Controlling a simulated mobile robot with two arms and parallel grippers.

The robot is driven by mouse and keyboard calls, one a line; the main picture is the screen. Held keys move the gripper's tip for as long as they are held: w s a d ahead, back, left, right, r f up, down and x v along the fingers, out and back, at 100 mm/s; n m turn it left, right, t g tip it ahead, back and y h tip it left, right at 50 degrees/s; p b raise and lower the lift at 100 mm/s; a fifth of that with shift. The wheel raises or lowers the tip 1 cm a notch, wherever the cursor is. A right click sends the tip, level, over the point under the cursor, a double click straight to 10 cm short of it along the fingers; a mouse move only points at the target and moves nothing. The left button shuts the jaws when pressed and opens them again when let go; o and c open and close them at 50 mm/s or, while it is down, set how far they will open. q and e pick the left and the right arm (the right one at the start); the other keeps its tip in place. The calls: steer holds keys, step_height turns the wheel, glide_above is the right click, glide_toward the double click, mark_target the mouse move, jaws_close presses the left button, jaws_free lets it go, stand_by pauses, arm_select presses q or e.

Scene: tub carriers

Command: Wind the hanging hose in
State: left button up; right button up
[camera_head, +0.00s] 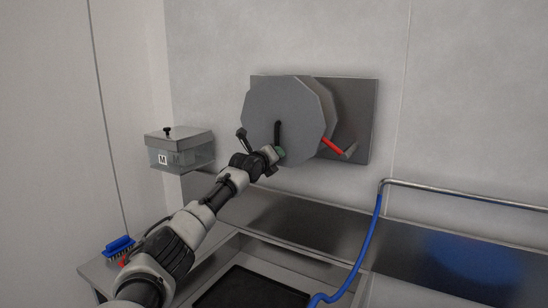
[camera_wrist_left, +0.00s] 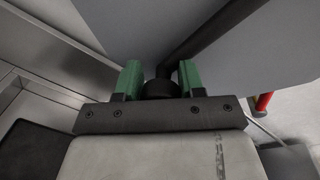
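A grey many-sided hose reel (camera_head: 285,100) is mounted on a grey plate (camera_head: 357,105) on the wall. Its dark crank arm (camera_head: 278,131) runs down the front face. My left gripper (camera_head: 278,153) is at the crank's lower end. In the left wrist view, the black crank knob (camera_wrist_left: 161,88) sits between the green fingers of my left gripper (camera_wrist_left: 160,78), which appear to touch it on both sides. A blue hose (camera_head: 366,240) hangs from the left end of a metal rail down towards the basin. No hose shows on the reel. My right gripper is out of view.
A red lever (camera_head: 333,145) with a grey end sticks out right of the reel. A lidded box marked M (camera_head: 181,155) is on the wall at left. A blue brush (camera_head: 119,246) lies on the counter. The metal rail (camera_head: 460,195) runs along the right.

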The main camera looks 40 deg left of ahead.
arm_select(q)
steer(key=o, duration=0.3)
steer(key=shift+a, duration=0.1)
steer(key=shift+o, duration=0.2)
steer(key=shift+b+v, duration=0.45)
steer(key=shift+v, duration=0.3)
steer(key=f+b+v, duration=0.1)
steer(key=b+v, duration=0.3)
steer(key=v, duration=0.5)
steer(key=shift+s+r, duration=0.2)
steer(key=shift+r, duration=0.3)
